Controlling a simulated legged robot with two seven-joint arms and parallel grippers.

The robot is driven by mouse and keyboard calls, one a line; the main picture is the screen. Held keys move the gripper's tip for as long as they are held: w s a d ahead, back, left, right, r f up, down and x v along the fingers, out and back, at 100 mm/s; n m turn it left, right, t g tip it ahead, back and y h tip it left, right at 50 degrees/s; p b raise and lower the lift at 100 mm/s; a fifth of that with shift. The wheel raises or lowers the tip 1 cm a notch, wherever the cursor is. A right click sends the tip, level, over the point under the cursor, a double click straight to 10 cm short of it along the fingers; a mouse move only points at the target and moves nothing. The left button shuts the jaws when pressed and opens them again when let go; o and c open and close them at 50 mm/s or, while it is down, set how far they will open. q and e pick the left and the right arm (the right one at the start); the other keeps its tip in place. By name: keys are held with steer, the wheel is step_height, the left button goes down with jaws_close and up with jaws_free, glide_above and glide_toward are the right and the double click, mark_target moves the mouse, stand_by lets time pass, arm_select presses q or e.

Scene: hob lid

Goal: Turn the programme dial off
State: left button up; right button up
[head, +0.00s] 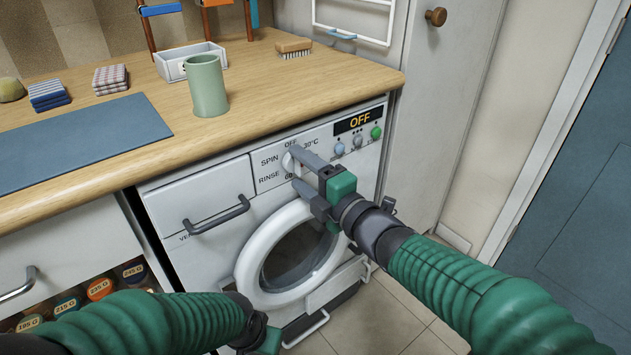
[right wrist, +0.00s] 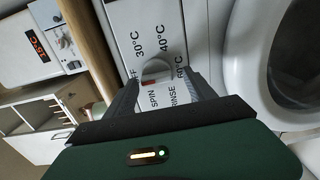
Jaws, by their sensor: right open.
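The programme dial (head: 288,161) is a pale round knob on the washing machine's front panel (head: 262,177), ringed by SPIN, RINSE, OFF and temperature labels. The display (head: 359,121) above right reads OFF. My right gripper (head: 298,167) is open at the dial, its fingers partly hiding it. In the right wrist view the dial (right wrist: 155,71) lies between the two spread fingertips (right wrist: 160,84); I cannot tell whether they touch it. The dial's exact pointing is unclear. My left gripper (head: 266,341) is low at the bottom edge, its fingers not clearly visible.
Three small buttons (head: 357,143) sit right of the dial. The drawer handle (head: 217,214) sticks out on the left, and the round door (head: 291,262) is below. A green mug (head: 206,87) stands on the wooden worktop (head: 150,120) above. A pale cupboard (head: 432,95) is to the right.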

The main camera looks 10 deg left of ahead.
steer(key=p+v, duration=0.4)
steer(key=v, duration=1.2)
steer(key=shift+s+d+p, duration=0.15)
steer(key=shift+d+p, duration=0.05)
steer(key=shift+p, duration=0.2)
steer(key=shift+f, duration=0.1)
steer(key=w+d+f+m+h+p, duration=0.1)
steer(key=w+d+f+m+h, duration=0.2)
steer(key=d+f+m+h, duration=1.05)
steer(key=s+d+f+m+g+p, duration=0.1)
steer(key=s+d+f+m+g, duration=0.35)
steer(key=s+m, duration=0.25)
steer(key=s+d+f+m+g, duration=0.4)
steer(key=s+d+f+m, duration=0.1)
steer(key=s+m, duration=0.3)
steer(key=w+p+v, duration=0.2)
steer(key=p+v, duration=1)
steer(key=w+a+r+p+v, duration=0.1)
steer(key=w+p+v, duration=0.2)
steer(key=p+v, duration=0.9)
steer(key=w+a+r+p+v, duration=0.1)
steer(key=w+p+v, duration=0.2)
steer(key=p+v, duration=0.9)
steer(key=shift+r+h+p, duration=0.3)
steer(key=shift+h+p, duration=0.05)
steer(key=shift+p, duration=0.6)
